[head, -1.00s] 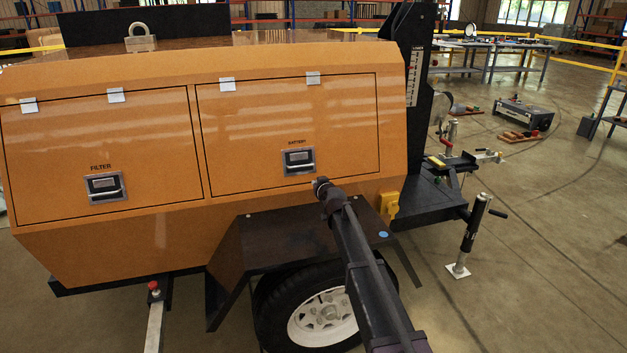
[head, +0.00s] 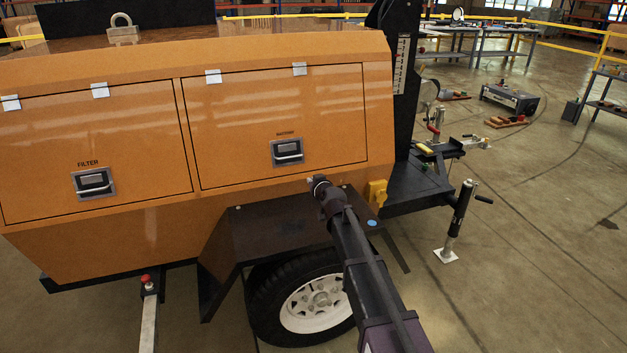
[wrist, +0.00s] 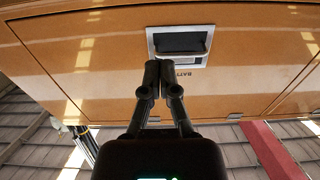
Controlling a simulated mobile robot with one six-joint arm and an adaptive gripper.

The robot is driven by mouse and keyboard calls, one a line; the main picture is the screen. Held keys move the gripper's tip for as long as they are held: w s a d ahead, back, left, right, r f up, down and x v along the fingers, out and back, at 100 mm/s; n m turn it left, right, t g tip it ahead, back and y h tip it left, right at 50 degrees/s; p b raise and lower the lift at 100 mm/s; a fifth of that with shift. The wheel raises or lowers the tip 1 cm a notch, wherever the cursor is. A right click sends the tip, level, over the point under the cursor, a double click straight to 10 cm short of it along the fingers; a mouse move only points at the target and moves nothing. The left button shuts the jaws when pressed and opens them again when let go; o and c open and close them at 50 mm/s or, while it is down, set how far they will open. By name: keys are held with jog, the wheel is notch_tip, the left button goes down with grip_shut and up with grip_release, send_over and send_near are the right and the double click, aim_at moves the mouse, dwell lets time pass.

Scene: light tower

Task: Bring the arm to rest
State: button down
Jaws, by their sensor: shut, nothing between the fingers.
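My arm reaches up from the bottom of the head view toward the orange light tower (head: 120,235). Its far end is in front of the tower's lower side, below the battery door (head: 235,110). In the wrist view my gripper (wrist: 149,78) is shut, with its two dark fingertips together and nothing between them. The battery door's latch (wrist: 181,45) shows just beyond the fingertips, and the picture there is upside down. In the head view the same latch (head: 287,151) is up and left of the arm's end. I cannot tell the gap between fingertips and panel.
The filter door (head: 90,150) is closed on the left. A dark fender (head: 275,228) and wheel (head: 310,305) sit below the arm's end. A jack stand (head: 458,225) and the hitch are at the right. Open floor (head: 540,270) lies farther right.

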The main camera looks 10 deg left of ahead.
jog(key=shift+d, duration=0.1)
jog(key=s+d+f+m+g+h, duration=0.25)
jog(key=s+d+f+g, duration=0.2)
jog(key=s+d, duration=0.7)
jog(key=s+d+f+m+g+h, duration=0.25)
jog(key=s+d+f+g, duration=0.2)
jog(key=s+d, duration=0.75)
jog(key=s+d+f+m+g+h, duration=0.1)
jog(key=s+d+f+g+h, duration=0.3)
jog(key=s+d, duration=0.75)
notch_tip(320, 180, up, 19)
jog(key=d+y+p, duration=0.1)
jog(key=d+p, duration=0.1)
jog(key=p, duration=1.7)
jog(key=shift+w+p, duration=0.4)
